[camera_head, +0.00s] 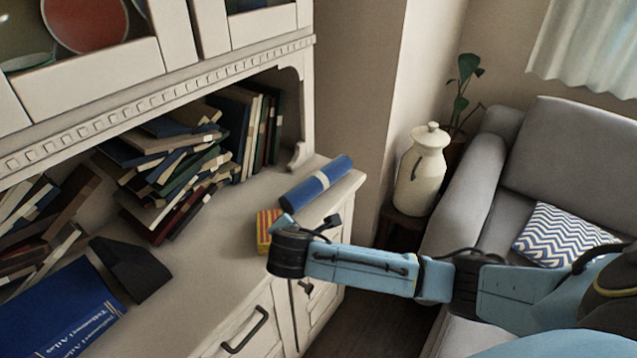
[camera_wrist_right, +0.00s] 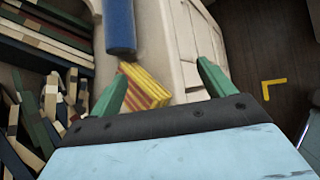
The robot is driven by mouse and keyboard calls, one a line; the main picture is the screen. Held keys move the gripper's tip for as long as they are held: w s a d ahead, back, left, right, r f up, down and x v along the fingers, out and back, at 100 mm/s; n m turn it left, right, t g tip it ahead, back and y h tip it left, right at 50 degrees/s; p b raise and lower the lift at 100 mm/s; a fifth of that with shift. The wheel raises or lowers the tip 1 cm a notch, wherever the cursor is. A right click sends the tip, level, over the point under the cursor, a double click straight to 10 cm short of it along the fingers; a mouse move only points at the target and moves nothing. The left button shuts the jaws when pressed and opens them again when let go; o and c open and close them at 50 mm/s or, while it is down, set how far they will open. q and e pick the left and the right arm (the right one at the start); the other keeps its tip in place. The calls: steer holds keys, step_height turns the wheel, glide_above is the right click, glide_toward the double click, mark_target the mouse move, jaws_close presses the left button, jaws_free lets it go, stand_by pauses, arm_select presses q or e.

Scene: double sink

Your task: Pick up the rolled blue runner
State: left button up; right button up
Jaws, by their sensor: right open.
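The rolled blue runner (camera_head: 316,182) lies on the cabinet counter near its right end, with a pale band around its middle. In the right wrist view, part of the blue roll (camera_wrist_right: 120,28) shows at the top, beyond the fingertips. My right gripper (camera_wrist_right: 160,80) is open, and its two green fingers stand wide apart with nothing held between them. In the head view my right gripper (camera_head: 290,228) is over the counter's front edge, just on the near side of the runner and apart from it. My left gripper is not in view.
A yellow and red striped block (camera_head: 266,230) sits beside my right gripper; it also shows near the left finger in the wrist view (camera_wrist_right: 145,88). Piled books (camera_head: 175,170) fill the shelf behind. A black wedge (camera_head: 130,268) and a blue atlas (camera_head: 55,312) lie left.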

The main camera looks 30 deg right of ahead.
steer(key=w+d+r+n+t+h, duration=0.1)
steer(key=w+d+r+n+h, duration=0.25)
steer(key=w+d, duration=0.3)
steer(key=b, duration=0.2)
glide_toward(319, 181)
steer(key=shift+w+d+f+m+y, duration=0.25)
steer(key=shift+w+d+f+y, duration=0.1)
steer(key=shift+w+d+f, duration=0.9)
steer(key=shift+w+d, duration=0.15)
steer(key=shift+d, duration=0.05)
steer(key=b+x, duration=0.2)
steer(key=x, duration=0.2)
steer(key=shift+w+d, duration=0.45)
steer(key=shift+w, duration=0.05)
steer(key=c, duration=0.6)
arm_select(q)
steer(key=a+f, duration=0.4)
steer(key=shift+w+a+y, duration=0.2)
steer(key=shift+y, duration=0.1)
arm_select(e)
steer(key=c, duration=0.6)
